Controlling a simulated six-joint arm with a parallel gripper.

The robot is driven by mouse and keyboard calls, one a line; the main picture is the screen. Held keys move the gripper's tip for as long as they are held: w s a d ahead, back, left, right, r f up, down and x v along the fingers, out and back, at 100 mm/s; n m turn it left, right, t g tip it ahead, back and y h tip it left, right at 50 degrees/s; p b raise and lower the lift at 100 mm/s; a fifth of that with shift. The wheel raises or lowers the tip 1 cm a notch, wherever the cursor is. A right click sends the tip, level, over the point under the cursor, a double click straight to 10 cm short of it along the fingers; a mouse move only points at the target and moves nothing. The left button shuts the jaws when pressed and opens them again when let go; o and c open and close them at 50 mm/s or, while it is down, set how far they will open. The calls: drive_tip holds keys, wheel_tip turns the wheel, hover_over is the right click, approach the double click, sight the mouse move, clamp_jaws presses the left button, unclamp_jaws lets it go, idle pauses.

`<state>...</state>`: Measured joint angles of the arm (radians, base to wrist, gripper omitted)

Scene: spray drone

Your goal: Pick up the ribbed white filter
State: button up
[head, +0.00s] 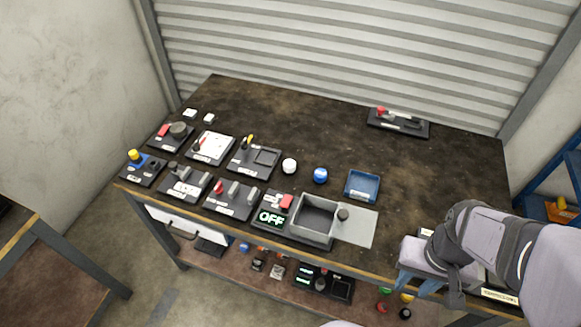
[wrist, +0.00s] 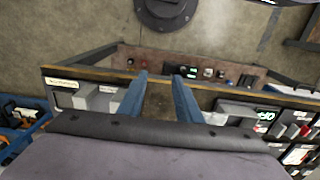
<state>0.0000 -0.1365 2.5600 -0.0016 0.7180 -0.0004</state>
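A small round white item (head: 289,166) stands on the dark table, left of a blue round item (head: 320,175). It is the likeliest ribbed white filter, but it is too small for me to make out ribs. My gripper (head: 414,287) is at the table's front right edge, well to the right of and nearer than the white item. In the wrist view its two blue fingers (wrist: 160,82) are apart with nothing between them. I cannot pick out the white item in the wrist view.
A blue tray (head: 362,198) sits right of the blue item. A grey open box (head: 315,232) stands at the front edge beside a panel reading OFF (head: 271,217). Several device panels fill the left side. A black holder (head: 398,129) lies at the back. The table's right middle is clear.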

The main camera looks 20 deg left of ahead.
drive_tip(key=o, duration=0.6)
